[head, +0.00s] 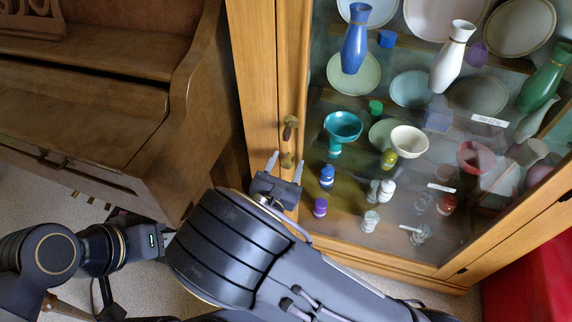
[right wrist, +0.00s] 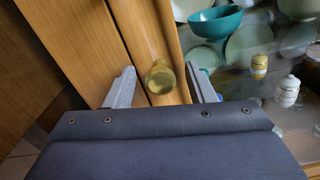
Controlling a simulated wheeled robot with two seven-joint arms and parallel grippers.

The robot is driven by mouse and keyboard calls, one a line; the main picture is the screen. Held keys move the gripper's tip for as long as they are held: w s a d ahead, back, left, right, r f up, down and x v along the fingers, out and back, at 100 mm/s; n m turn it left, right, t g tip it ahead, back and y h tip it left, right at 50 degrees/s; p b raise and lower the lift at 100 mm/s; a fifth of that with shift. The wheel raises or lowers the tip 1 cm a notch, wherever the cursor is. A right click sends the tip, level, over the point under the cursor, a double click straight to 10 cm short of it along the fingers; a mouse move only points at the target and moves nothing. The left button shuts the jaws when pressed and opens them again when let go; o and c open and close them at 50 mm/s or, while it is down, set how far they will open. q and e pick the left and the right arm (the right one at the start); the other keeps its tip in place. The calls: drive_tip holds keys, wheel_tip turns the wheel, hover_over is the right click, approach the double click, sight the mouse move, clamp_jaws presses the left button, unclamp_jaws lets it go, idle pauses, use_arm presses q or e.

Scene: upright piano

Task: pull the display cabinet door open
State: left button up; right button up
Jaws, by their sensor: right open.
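The display cabinet (head: 262,60) has a wooden frame and a glass door, which looks closed. In the right wrist view a round brass knob (right wrist: 160,78) shows between the spread fingers of the gripper (right wrist: 163,88), with gaps on both sides. I cannot tell how deep it sits. My left arm is at lower left; its jaws do not show.
An upright piano (head: 80,100) stands close on the left. Vases, bowls, plates and small jars stand on shelves behind the glass. A red surface (head: 530,280) lies at lower right. Some carpet (head: 30,212) shows between the piano and my arms.

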drive_tip(key=shift+w+d, duration=0.1)
drive_tip(key=shift+w, duration=0.15)
clamp_jaws()
drive_tip(key=shift+s, duration=0.1)
